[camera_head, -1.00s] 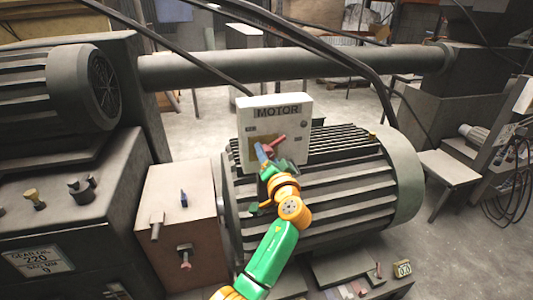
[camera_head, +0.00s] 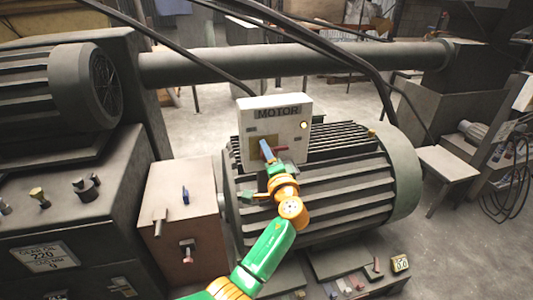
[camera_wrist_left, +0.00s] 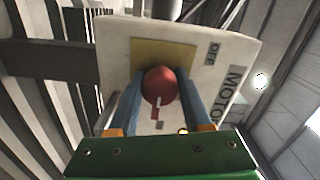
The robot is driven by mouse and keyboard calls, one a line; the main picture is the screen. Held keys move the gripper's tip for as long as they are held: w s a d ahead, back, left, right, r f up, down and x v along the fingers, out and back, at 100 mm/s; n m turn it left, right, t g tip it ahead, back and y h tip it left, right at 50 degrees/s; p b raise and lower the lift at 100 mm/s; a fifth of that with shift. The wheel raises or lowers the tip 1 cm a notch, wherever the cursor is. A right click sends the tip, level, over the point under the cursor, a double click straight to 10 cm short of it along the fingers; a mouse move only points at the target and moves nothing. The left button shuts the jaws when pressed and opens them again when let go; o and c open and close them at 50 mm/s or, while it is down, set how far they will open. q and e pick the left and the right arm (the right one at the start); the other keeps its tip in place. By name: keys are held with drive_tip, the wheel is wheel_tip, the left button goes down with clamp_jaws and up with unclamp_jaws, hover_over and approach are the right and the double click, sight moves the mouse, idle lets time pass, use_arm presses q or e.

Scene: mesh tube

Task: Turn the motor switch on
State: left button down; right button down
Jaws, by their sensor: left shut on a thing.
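The white motor box (camera_head: 282,103), labelled MOTOR, stands upright on the big ribbed motor; it also shows in the left wrist view (camera_wrist_left: 125,35). The red switch handle (camera_wrist_left: 158,84) with a round end is in front of a yellow plate on the box. My left gripper (camera_head: 267,150) is at the box's front, its blue fingers on both sides of the handle and shut on it. In the head view the handle (camera_head: 283,149) is mostly hidden by the gripper. A small round lamp (camera_head: 304,125) at the box's right glows yellow. My right gripper is not in view.
The ribbed motor (camera_head: 350,180) lies under and behind my left arm. A beige box with levers (camera_head: 180,215) stands to the left. Black cables (camera_head: 350,65) hang above the motor box. Small parts lie on the ledge (camera_head: 335,262) below.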

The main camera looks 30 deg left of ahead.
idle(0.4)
use_arm(q)
drive_tip(key=shift+c, duration=1.7)
unclamp_jaws()
drive_tip(key=shift+s+d+f, duration=0.1)
drive_tip(key=shift+s+d, duration=0.1)
drive_tip(key=shift+d, duration=0.2)
drive_tip(key=b+v, duration=0.1)
drive_tip(key=v, duration=0.5)
drive_tip(key=shift+b, duration=0.35)
drive_tip(key=shift+s, duration=0.1)
